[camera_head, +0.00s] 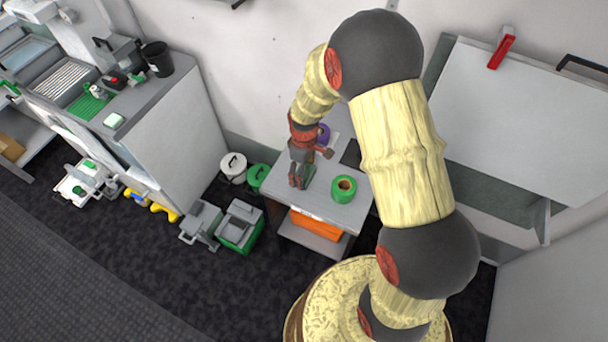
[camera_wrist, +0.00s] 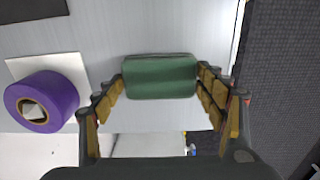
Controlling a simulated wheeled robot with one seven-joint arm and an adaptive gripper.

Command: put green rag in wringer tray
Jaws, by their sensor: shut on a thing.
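A folded dark green rag (camera_wrist: 160,77) lies between the two fingers of my gripper (camera_wrist: 160,84) in the wrist view, over the grey top of a small cart. The fingers press on its left and right ends. In the head view my gripper (camera_head: 298,180) points down at the cart top, and a bit of the green rag (camera_head: 310,171) shows beside it. I cannot tell for sure which container is the wringer tray.
A purple roll (camera_wrist: 40,101) on a white sheet and a green roll (camera_head: 344,189) stand on the cart top (camera_head: 325,209). An orange item (camera_head: 314,225) is on the lower shelf. A counter with a black cup (camera_head: 157,58) is at left. Dark carpet is free in front.

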